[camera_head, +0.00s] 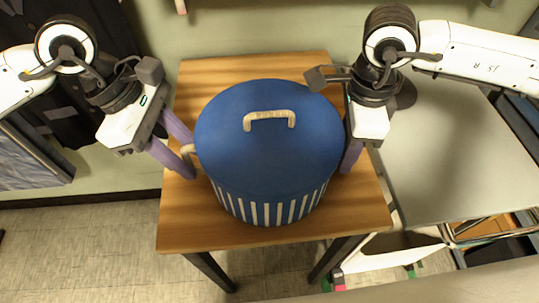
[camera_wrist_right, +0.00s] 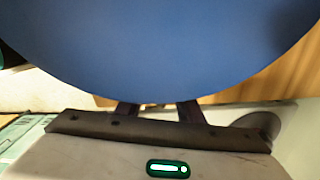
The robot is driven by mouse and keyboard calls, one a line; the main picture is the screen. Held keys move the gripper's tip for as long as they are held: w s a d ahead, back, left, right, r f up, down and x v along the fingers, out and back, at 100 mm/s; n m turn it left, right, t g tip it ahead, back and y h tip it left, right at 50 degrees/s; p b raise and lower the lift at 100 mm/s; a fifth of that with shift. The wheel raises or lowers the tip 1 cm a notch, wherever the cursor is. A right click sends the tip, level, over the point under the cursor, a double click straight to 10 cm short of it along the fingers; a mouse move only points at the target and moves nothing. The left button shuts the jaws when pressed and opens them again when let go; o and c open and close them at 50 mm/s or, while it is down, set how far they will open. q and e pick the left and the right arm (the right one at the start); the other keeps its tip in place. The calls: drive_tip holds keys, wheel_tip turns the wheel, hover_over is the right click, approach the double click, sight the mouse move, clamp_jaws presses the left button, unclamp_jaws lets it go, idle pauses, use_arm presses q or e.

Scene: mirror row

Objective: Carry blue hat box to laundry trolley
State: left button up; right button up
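The blue hat box (camera_head: 269,150) stands upright on a wooden table in the head view, with a flat blue lid, a beige lid handle (camera_head: 269,118) and blue-and-white striped sides. Its lid fills the top of the right wrist view (camera_wrist_right: 165,45). My left gripper (camera_head: 190,158) is at the box's left side, its purple fingers apart around a beige side handle (camera_head: 187,150). My right gripper (camera_head: 350,158) is at the right side; its fingers (camera_wrist_right: 158,112) are apart and run under the lid's edge. The lid hides their tips and any handle there. I cannot clearly identify the laundry trolley.
The wooden table (camera_head: 180,225) has dark legs. Right of it is a flat grey surface (camera_head: 445,150), with a chrome frame (camera_head: 485,230) and white material below. Dark clothing hangs at the left wall. Floor (camera_head: 90,245) is clear at the front left.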

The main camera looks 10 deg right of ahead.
sight(188, 146)
use_arm(q)
drive_tip(key=shift+d+f, duration=0.1)
drive_tip(key=shift+f, duration=0.15)
use_arm(e)
drive_tip(key=shift+f, duration=0.25)
use_arm(q)
clamp_jaws()
use_arm(e)
clamp_jaws()
use_arm(q)
drive_tip(key=shift+r, duration=0.15)
use_arm(e)
drive_tip(key=shift+r, duration=0.15)
